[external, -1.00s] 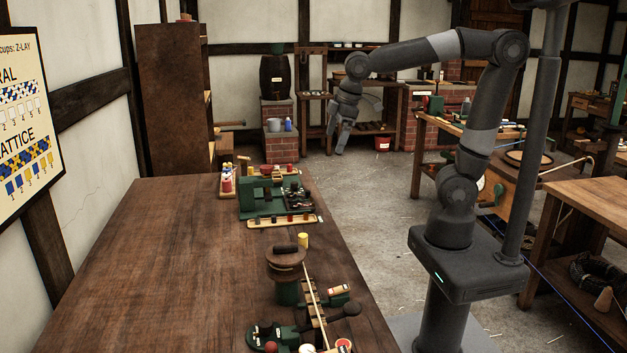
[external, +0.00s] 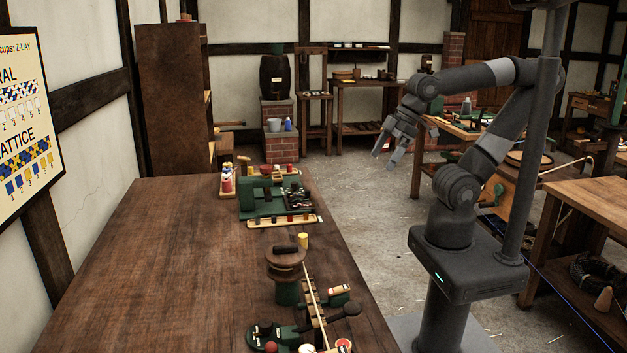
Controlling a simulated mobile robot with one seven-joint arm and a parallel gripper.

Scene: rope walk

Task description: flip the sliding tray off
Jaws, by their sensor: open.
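My gripper (external: 383,161) is open and empty, held in the air over the floor to the right of the long brown table. It points down and to the left. A green machine (external: 258,203) with black parts and a pale front strip stands at the table's far right. A second green device (external: 283,333) with a dark lever and ball knob stands at the near right edge. I cannot tell which part is the sliding tray or how it is set. My gripper touches neither device.
A round wooden-topped green post (external: 286,258) and a yellow cylinder (external: 303,240) stand between the devices. The table's left and middle (external: 150,260) are bare. A wooden bench (external: 455,133) stands behind my arm, with open floor between it and the table.

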